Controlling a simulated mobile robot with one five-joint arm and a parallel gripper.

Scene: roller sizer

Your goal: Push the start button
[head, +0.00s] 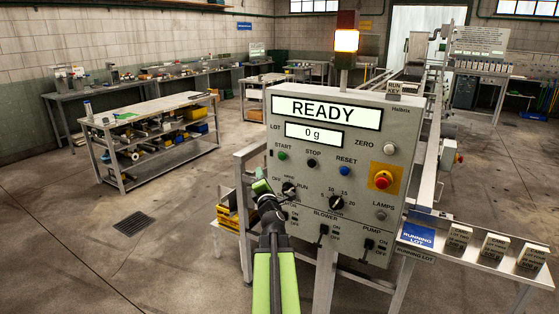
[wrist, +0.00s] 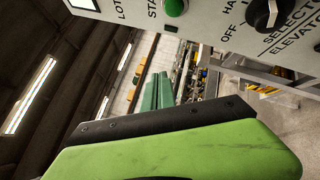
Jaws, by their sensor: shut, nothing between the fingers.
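The start button (head: 282,156) is a small green round button under the word START, at the left of the grey control panel (head: 350,225). It also shows at the top edge of the wrist view (wrist: 175,8), with part of its label beside it. My gripper (head: 262,187) is below and left of the button in the head view, apart from it in the picture, near the selector knob (head: 289,189). Its green fingers (wrist: 158,80) are shut and empty in the wrist view. I cannot tell how far the fingertips are from the panel face.
A black stop button (head: 312,163) and a blue reset button (head: 341,169) sit to the right of start. A red emergency button (head: 382,180) is farther right. The display (head: 327,112) reads READY. A shelf bench (head: 150,137) stands at left; the floor between is clear.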

